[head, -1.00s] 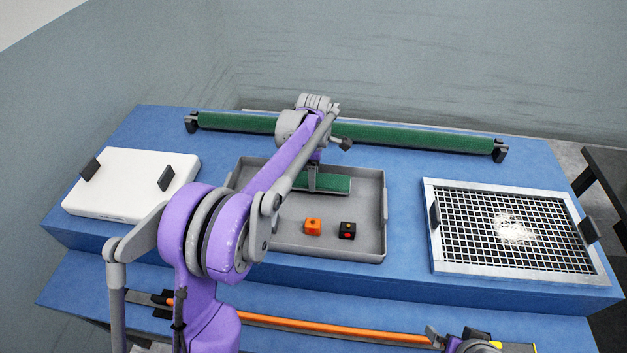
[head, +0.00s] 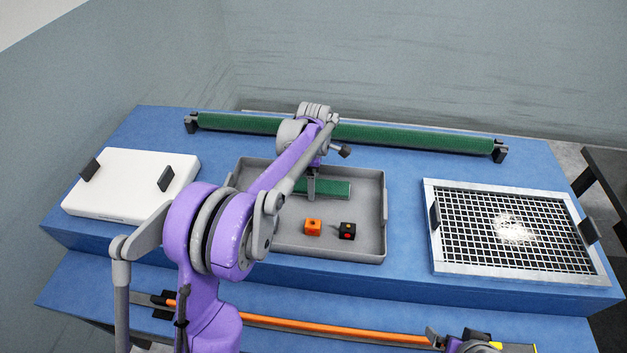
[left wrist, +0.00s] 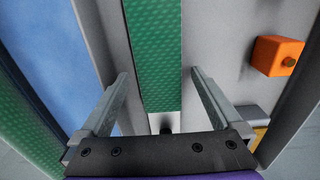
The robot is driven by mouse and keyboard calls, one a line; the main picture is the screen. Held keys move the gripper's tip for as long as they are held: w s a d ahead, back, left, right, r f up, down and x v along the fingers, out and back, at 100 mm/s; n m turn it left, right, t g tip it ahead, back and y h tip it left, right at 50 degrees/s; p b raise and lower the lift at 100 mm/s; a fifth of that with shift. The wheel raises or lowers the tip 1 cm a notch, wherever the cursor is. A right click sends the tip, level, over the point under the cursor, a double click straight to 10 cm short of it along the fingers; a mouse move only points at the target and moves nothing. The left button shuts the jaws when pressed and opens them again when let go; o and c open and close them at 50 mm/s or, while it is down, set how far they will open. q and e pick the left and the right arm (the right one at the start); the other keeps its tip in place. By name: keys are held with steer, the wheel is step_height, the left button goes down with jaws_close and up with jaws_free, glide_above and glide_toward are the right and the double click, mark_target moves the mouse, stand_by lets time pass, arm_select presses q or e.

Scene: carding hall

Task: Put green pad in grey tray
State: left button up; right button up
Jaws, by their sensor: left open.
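The green pad (head: 328,188) lies in the back part of the grey tray (head: 375,225), which sits in the middle of the blue table. My left gripper (head: 312,186) is low over the pad, partly hiding it. In the left wrist view the pad (left wrist: 155,50) runs between the two spread fingers of my left gripper (left wrist: 158,74), with a gap on each side. My left gripper is open. The pad's left end is hidden behind my arm in the head view. My right gripper is not in view.
An orange block (head: 313,226) and a black block (head: 347,229) sit in the tray's front part. A long green roller (head: 420,137) lies behind the tray. A white slab (head: 130,185) stands left, a wire-mesh frame (head: 512,231) right. An orange strip (head: 330,327) runs along the front ledge.

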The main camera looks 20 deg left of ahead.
arm_select(q)
step_height(320, 180, up, 12)
steer(key=s+d+m+t, duration=0.1)
steer(key=s+m, duration=0.3)
steer(key=s, duration=0.3)
steer(key=s+d+f+m+t, duration=0.1)
steer(key=s+d+m, duration=0.1)
steer(key=s+m, duration=0.3)
steer(key=s+d+m+t, duration=0.1)
steer(key=s+d+m, duration=0.1)
steer(key=s+m, duration=0.3)
steer(key=shift+s+f+t+p, duration=0.15)
steer(key=shift+s+t, duration=0.05)
steer(key=shift+s, duration=0.75)
steer(key=shift+s+f+t+p, duration=0.15)
steer(key=shift+s+t, duration=0.05)
steer(key=shift+s, duration=0.7)
steer(key=s+d+f+m+t, duration=0.1)
steer(key=s+f+m, duration=0.5)
steer(key=s+m, duration=0.1)
steer(key=shift+s+d+f+t, duration=0.2)
steer(key=shift+s+t, duration=0.1)
steer(key=shift+s, duration=0.6)
steer(key=shift+a, duration=0.1)
